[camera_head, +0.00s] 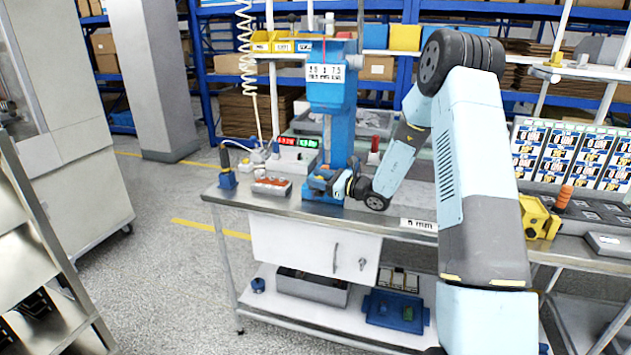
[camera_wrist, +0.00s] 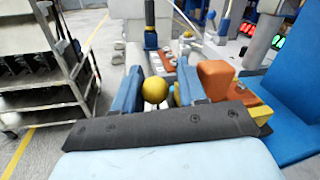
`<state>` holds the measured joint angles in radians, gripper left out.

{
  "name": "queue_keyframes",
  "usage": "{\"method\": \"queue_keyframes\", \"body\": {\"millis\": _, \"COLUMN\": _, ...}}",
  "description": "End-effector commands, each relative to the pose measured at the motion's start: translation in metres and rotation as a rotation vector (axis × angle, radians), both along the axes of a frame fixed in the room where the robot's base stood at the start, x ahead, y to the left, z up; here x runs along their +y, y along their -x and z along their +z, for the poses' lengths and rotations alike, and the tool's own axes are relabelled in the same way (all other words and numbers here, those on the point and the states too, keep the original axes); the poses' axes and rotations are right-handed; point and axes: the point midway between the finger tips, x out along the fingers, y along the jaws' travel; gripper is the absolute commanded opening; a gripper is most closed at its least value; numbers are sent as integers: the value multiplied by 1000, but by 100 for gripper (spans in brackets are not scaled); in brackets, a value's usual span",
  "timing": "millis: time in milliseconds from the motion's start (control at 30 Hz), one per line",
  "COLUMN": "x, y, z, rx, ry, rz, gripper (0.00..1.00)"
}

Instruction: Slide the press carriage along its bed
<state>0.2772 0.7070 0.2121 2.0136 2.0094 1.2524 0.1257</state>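The blue press (camera_head: 331,95) stands on the workbench with its tall column upright. Its low blue base, with the carriage and bed, is at the foot of the column, partly hidden by my wrist in the head view. My gripper (camera_head: 336,184) reaches in low from the right at this base. In the wrist view a round yellow knob (camera_wrist: 154,90) lies between the two blue fingers of my gripper (camera_wrist: 158,92). A gap shows between the knob and the right finger, so the fingers look open around it. An orange block (camera_wrist: 215,77) is just right of the fingers.
The steel bench (camera_head: 400,221) also holds a box with red and green displays (camera_head: 295,150) and a small tray of orange-red parts (camera_head: 271,187), both left of the press. A metal cart (camera_wrist: 38,65) stands beyond the bench.

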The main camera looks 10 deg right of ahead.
Motion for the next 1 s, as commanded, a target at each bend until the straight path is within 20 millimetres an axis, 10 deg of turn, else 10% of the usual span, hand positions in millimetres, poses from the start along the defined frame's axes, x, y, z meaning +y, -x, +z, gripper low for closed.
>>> {"method": "queue_keyframes", "body": {"millis": 533, "x": -8, "y": 7, "z": -2, "rx": 5, "ry": 0, "rz": -1, "gripper": 52}}
{"method": "queue_keyframes", "body": {"millis": 1000, "x": -80, "y": 56, "z": -3, "rx": 5, "ry": 1, "rz": -3, "gripper": 52}}
